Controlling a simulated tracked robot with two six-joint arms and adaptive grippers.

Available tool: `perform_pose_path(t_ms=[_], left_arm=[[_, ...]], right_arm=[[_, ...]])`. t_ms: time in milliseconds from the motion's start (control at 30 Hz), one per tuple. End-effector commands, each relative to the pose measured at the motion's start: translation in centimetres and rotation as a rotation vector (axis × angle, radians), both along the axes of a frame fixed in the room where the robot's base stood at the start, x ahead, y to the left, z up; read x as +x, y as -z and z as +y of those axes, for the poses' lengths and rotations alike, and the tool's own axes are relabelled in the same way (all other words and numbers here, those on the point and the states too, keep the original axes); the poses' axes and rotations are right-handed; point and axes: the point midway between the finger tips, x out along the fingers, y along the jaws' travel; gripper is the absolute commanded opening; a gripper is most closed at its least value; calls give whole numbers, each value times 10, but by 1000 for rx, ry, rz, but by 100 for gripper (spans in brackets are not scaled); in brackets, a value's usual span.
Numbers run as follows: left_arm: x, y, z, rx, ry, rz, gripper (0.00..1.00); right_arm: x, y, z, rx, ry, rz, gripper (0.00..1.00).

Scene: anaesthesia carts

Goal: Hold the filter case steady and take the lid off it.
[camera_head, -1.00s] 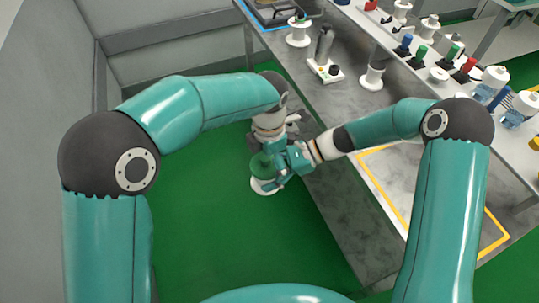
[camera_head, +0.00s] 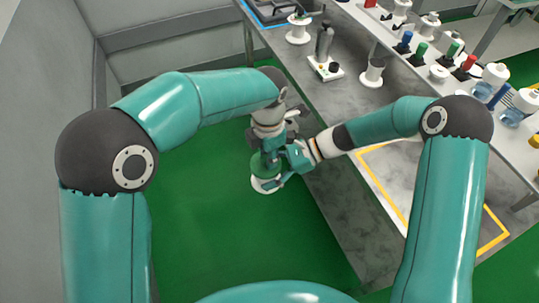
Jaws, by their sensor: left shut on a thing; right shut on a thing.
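The filter case (camera_head: 259,172) is a small round thing, green above with a white round part (camera_head: 266,187) at its lower end. It is held in the air over the green floor, left of the grey table's edge. My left gripper (camera_head: 267,158) comes down on it from above and is shut on it. My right gripper (camera_head: 276,178) reaches in from the right and is shut on its lower side. The grippers overlap and hide much of the case. I cannot tell whether the white part is the lid, or whether there is a gap.
The grey table (camera_head: 330,205) runs along the right, with a yellow-outlined area (camera_head: 385,195) partly behind my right arm. A shelf with several coloured items (camera_head: 440,75) is at the right.

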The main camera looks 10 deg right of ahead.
Motion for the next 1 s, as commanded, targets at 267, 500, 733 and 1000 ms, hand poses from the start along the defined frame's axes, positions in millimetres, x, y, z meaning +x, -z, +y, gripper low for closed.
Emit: perform_pose_path(t_ms=[267,500,733,1000], left_arm=[[-5,5,0,7,1,21,0],[-7,-4,-1,7,2,24,0],[-6,-4,2,9,2,24,0],[-6,-5,2,10,1,23,0]], right_arm=[[4,-9,2,15,0,-11,9],[4,-9,2,15,3,-11,9],[5,-7,1,11,7,-9,9],[6,-5,0,7,12,-7,9]])
